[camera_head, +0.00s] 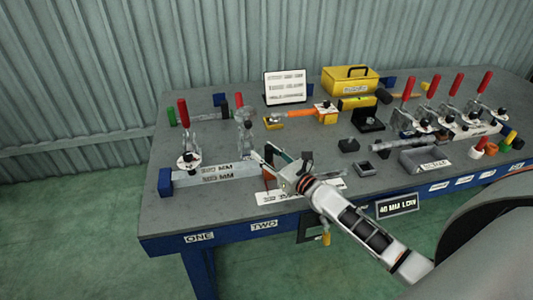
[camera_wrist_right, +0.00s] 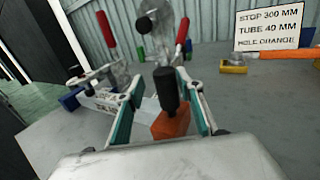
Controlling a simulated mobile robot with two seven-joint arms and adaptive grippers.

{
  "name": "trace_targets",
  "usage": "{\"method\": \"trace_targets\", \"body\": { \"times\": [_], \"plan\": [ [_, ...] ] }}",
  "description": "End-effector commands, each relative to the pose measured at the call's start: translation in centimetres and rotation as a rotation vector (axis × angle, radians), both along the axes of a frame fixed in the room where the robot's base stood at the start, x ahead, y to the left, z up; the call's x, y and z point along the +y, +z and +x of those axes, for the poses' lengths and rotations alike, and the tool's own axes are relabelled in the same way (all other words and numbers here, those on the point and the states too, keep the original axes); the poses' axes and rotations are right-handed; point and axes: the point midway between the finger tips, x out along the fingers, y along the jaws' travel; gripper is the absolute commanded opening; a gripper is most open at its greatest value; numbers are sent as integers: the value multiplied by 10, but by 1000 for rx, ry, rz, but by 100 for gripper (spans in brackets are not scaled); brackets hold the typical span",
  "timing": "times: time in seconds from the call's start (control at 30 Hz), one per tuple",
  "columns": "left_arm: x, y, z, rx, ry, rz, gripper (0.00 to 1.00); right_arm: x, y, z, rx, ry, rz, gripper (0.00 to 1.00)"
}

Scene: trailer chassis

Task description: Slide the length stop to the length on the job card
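The length stop, an orange block (camera_wrist_right: 172,123) with a black upright knob, stands between the fingers of my right gripper (camera_wrist_right: 162,85) in the wrist view. The fingers have teal pads and are spread, with gaps visible beside the knob. In the head view my right gripper (camera_head: 274,160) is at the right end of a grey rail (camera_head: 217,172) marked in MM, and partly hides the orange block (camera_head: 269,178). The job card (camera_head: 285,87) stands at the back of the bench; in the wrist view the card (camera_wrist_right: 269,27) reads "STOP 300 MM, TUBE 40 MM". My left gripper is not in view.
Red-handled clamps stand at the rail's left (camera_head: 187,140) and along the right side (camera_head: 445,105). A yellow toolbox (camera_head: 350,80) is at the back. A grey tray (camera_head: 425,160) sits right of my gripper. The left front bench corner (camera_head: 155,225) is clear.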

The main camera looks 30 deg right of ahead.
Motion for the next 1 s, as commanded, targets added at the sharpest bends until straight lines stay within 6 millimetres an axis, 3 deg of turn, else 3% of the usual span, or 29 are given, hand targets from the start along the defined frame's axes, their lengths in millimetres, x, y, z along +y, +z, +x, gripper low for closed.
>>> {"method": "trace_targets", "body": {
  "times": [0.27, 0.8, 1.0],
  "plan": [
    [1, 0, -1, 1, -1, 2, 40, -4, -2, -8, 3, -3, -1, 37],
    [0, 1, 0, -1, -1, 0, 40, -24, -2, -97, 4, 1, -4, 37],
    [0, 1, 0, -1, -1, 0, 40, -27, -1, -114, 1, 1, -2, 37]
  ]
}}
